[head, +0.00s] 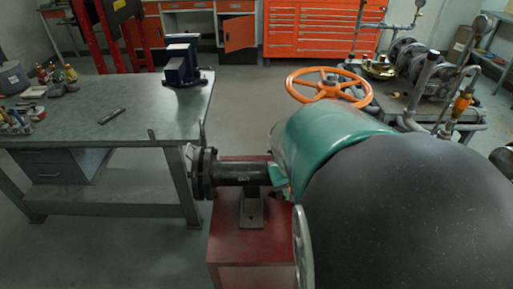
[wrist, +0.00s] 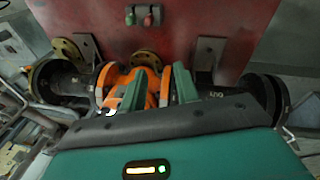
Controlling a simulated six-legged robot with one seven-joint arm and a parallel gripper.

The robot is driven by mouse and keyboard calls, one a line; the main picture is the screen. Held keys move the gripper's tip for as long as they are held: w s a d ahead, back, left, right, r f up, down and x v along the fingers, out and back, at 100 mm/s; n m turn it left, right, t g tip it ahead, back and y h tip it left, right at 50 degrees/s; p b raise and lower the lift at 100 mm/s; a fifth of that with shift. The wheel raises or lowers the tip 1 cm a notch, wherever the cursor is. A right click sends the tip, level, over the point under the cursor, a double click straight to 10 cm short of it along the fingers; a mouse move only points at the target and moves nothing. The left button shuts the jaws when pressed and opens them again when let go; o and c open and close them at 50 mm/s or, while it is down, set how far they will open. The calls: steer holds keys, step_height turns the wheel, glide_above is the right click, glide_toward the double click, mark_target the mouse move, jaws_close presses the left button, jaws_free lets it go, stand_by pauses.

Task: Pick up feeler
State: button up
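A slim dark grey piece (head: 112,116), which looks like the feeler, lies flat on the green workbench (head: 150,100) at the left of the head view. Its details are too small to make out. My gripper (wrist: 159,76) shows in the wrist view with its two green fingers apart and nothing between them. Behind the fingers is an orange valve body (wrist: 145,82), away from the workbench. The feeler does not show in the wrist view. My green and black body parts hide the right of the head view.
A blue vise (head: 183,62) stands on the bench's far right corner; small bottles and tools (head: 58,77) sit at its left. A red stand (head: 250,245) carries a black flanged pipe (head: 235,172). An orange handwheel (head: 328,86) rises behind. The bench's middle is mostly clear.

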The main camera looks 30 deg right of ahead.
steer(key=s+d+f+m+y, duration=0.25)
steer(key=s+d+f, duration=0.35)
steer(key=d+f, duration=0.45)
step_height(320, 180, down, 13)
steer(key=shift+w+d+r, duration=0.1)
steer(key=shift+w, duration=0.05)
jaws_close()
